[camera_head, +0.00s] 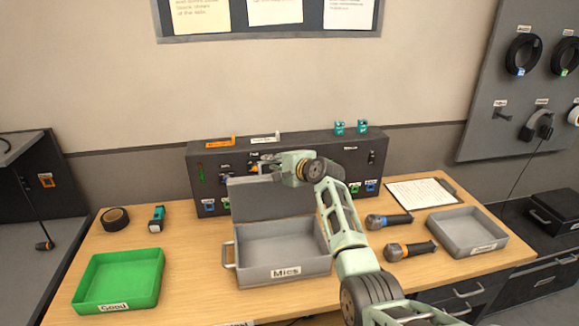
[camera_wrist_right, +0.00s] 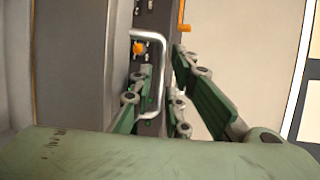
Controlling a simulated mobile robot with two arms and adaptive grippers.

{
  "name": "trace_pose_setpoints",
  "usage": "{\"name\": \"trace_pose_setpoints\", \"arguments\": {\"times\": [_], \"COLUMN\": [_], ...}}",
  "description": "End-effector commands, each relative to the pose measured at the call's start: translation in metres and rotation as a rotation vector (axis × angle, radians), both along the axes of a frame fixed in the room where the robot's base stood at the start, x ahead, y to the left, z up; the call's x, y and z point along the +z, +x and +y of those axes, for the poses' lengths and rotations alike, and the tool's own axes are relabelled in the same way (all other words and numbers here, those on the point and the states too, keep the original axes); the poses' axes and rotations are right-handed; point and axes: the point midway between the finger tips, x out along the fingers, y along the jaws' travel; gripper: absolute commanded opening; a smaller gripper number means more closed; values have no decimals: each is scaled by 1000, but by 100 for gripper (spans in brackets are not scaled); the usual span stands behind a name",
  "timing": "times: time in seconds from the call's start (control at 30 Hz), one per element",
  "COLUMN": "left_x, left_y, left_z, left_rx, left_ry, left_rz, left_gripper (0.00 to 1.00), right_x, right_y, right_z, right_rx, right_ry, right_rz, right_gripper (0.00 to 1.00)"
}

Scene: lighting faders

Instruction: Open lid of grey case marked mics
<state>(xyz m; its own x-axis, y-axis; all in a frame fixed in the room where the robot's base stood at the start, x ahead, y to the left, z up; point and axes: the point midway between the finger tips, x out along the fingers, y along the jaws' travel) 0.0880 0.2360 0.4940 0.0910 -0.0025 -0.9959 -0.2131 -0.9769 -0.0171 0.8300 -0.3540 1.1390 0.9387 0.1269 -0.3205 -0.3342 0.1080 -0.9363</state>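The grey case (camera_head: 284,270) marked "Mics" stands on the wooden table with its inside showing empty. Its lid (camera_head: 270,198) stands raised, roughly upright, at the back of the case. My right gripper (camera_head: 263,165) is at the lid's top edge; its fingertips are hard to make out in the head view. In the right wrist view, a metal handle (camera_wrist_right: 161,75) projects from the lid, between the spread fingers of my right gripper (camera_wrist_right: 165,85). A gap shows on the side of one finger. My left gripper is not in view.
A dark fader panel (camera_head: 335,160) stands close behind the lid. A green tray (camera_head: 120,281) is at left, another grey tray (camera_head: 468,231) at right. Two microphones (camera_head: 388,220) (camera_head: 410,250) lie right of the case, near my right arm. A clipboard (camera_head: 421,193) lies behind them.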

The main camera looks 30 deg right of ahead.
Motion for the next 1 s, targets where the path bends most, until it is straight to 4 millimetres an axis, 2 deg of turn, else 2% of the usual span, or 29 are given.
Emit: {"name": "trace_pose_setpoints", "arguments": {"times": [0.4,0.6,0.8,1.0], "left_x": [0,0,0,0], "left_y": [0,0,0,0], "left_z": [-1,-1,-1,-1], "left_rx": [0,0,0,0], "left_ry": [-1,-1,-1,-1], "left_rz": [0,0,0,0], "left_gripper": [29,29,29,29], "right_x": [19,27,29,30], "right_y": [-56,-78,-86,-87], "right_z": [-7,-10,-10,-10], "right_rx": [1,1,2,1], "right_ry": [-3,-2,-1,-1], "right_rz": [0,0,2,1], "right_gripper": [16,16,16,16]}}
